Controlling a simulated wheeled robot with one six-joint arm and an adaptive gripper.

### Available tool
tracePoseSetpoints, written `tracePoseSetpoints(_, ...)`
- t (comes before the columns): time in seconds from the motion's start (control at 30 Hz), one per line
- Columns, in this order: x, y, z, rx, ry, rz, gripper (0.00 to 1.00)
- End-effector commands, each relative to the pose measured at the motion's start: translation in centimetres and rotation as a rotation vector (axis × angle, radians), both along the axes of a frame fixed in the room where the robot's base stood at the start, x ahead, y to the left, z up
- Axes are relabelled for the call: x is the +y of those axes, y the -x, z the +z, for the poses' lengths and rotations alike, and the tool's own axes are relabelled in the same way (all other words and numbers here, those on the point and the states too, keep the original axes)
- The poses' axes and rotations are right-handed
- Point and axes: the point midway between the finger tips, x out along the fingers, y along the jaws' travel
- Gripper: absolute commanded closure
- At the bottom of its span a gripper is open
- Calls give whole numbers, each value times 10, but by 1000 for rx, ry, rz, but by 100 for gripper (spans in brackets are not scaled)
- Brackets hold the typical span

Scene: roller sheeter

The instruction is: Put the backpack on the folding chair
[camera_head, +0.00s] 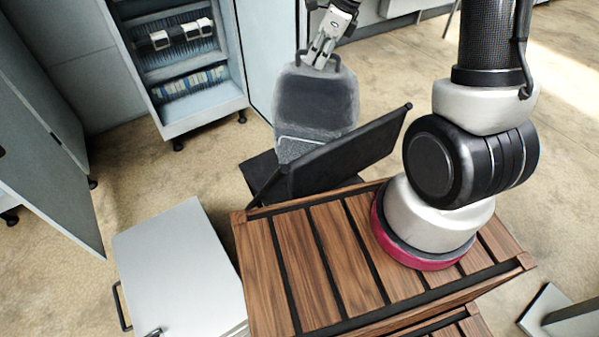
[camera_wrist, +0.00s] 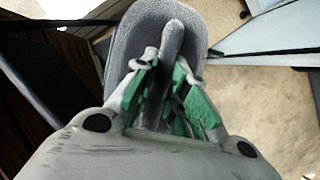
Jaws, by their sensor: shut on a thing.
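The grey backpack (camera_head: 314,100) hangs upright below my gripper (camera_head: 322,62). My gripper is shut on its top, at the handle. The black folding chair (camera_head: 350,150) stands just beyond the wooden slatted surface, its backrest towards me. The backpack is beyond the backrest, which hides part of its lower end. I cannot tell whether its bottom touches the seat (camera_head: 258,172). In the wrist view, the green-padded fingers (camera_wrist: 165,85) close around the strap or handle of the backpack (camera_wrist: 135,42). A dark panel of the chair (camera_wrist: 42,75) is at the left there.
The wooden slatted surface (camera_head: 292,262) lies in front, beneath my arm. A pale cabinet (camera_head: 178,262) is at the lower left. An open cabinet with electrical parts (camera_head: 190,85) stands behind, left of the backpack. Floor is clear right of the chair.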

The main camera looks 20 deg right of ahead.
Motion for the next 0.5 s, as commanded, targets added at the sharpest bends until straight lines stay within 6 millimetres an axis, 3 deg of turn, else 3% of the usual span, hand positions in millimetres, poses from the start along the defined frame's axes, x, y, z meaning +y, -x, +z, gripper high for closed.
tracePoseSetpoints(0.2,-8,10,-3,-7,1,-335,100)
tracePoseSetpoints(0.5,-9,0,0,-8,0,-599,100)
